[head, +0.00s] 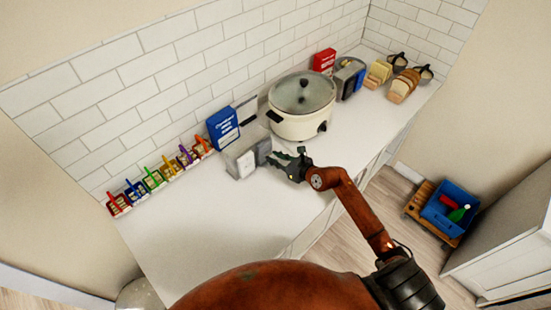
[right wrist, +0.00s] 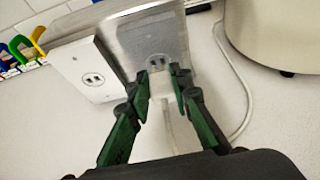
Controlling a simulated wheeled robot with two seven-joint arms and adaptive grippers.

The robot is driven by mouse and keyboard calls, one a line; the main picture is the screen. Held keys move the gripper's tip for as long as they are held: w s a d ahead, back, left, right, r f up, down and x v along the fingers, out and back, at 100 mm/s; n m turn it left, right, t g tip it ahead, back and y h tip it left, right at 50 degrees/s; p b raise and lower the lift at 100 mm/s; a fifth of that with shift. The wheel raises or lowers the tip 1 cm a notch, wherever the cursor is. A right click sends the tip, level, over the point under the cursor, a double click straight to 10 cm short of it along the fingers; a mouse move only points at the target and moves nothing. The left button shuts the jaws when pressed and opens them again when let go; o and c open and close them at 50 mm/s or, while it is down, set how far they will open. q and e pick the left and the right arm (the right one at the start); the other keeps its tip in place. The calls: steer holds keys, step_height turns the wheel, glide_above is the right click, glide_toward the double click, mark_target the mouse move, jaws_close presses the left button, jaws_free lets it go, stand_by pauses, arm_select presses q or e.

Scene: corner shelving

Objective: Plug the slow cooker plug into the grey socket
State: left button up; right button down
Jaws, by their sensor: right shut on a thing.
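My right gripper (head: 278,161) is at the front of the outlet block on the counter. In the right wrist view, its green fingers (right wrist: 163,82) are shut on the slow cooker plug (right wrist: 161,86), a small white piece. The grey socket (right wrist: 157,58) is directly ahead of the plug, with its slots showing just above it. I cannot tell whether the plug touches the socket. A white cord (right wrist: 243,95) curves over the counter beside the cream slow cooker (head: 302,106), which has a glass lid. My left gripper is not in view.
A white socket (right wrist: 92,78) sits left of the grey one. A blue box (head: 223,126) stands behind the block, and colourful small containers (head: 152,179) line the wall at left. The front left counter (head: 190,225) is clear.

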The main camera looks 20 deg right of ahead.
steer(key=shift+p, duration=0.55)
stand_by(1.4)
steer(key=shift+w+a, duration=0.2)
steer(key=shift+w, duration=0.35)
steer(key=shift+w+a, duration=0.2)
steer(key=shift+w, duration=0.3)
steer(key=c, duration=1.7)
jaws_free()
steer(key=shift+o, duration=0.2)
steer(key=shift+s, duration=0.1)
steer(key=v, duration=1.2)
